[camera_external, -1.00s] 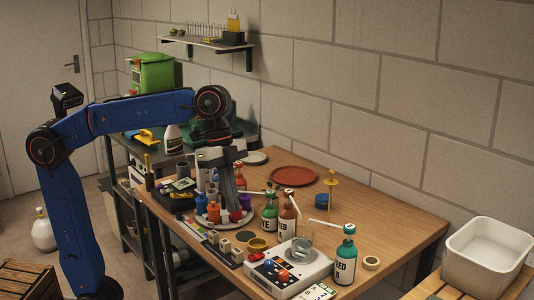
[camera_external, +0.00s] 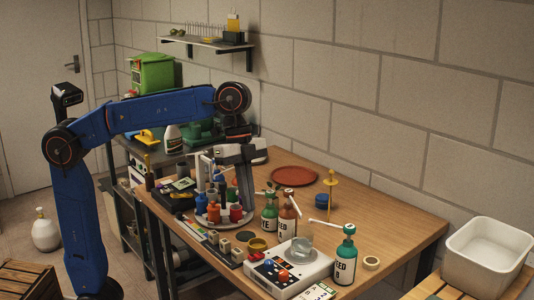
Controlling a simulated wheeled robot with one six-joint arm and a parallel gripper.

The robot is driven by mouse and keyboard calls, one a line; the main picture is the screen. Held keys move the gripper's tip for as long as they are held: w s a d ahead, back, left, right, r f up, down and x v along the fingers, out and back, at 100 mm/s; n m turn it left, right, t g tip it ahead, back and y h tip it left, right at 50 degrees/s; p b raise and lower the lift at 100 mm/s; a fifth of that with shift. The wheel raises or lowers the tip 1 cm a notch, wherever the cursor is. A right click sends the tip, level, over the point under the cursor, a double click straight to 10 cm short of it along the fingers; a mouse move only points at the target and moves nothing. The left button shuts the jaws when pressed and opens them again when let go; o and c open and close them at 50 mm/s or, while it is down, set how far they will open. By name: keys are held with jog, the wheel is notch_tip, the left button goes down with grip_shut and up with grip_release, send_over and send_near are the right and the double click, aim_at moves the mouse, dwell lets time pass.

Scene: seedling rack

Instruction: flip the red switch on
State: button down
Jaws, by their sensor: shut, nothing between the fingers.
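A low strip (camera_external: 225,246) with several small pale blocks lies along the table's front left edge. Its far end shows small coloured parts, too small to make out. A white device (camera_external: 310,270) at the front of the table carries a blue knob (camera_external: 269,263) and a red knob (camera_external: 283,275). I cannot tell surely which red part is the red switch, or its position. My gripper (camera_external: 249,207) points down over the right side of the round bottle stand, behind the strip and the white device. It is shut and empty, apart from both.
The round stand (camera_external: 222,226) holds several coloured bottles. Labelled pump bottles (camera_external: 345,262) stand near the white device, which bears a glass beaker (camera_external: 302,246). A yellow post (camera_external: 331,192) and a red-brown plate (camera_external: 294,176) are further back. The table's right side is mostly clear.

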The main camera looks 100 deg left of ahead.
send_near(258, 257)
jog(key=f, duration=0.1)
jog(key=d+f, duration=0.1)
jog(key=f, duration=0.1)
jog(key=d+f, duration=0.1)
jog(key=shift+d+f, duration=0.1)
jog(key=shift+f, duration=0.25)
jog(key=shift+s+f, duration=0.1)
jog(key=shift+f, duration=0.2)
jog(key=shift+s+d+f+y, duration=0.2)
jog(key=shift+d+f+y, duration=0.05)
jog(key=shift+y, duration=0.05)
jog(key=shift+w+a, duration=0.15)
jog(key=shift+w+a+r, duration=0.2)
jog(key=shift+w+a, duration=0.3)
jog(key=s+d+v, duration=0.1)
jog(key=d+v, duration=0.1)
jog(key=v, duration=1.1)
jog(key=shift+s+d+r, duration=0.3)
jog(key=shift+s+r, duration=0.05)
jog(key=shift+s, duration=0.05)
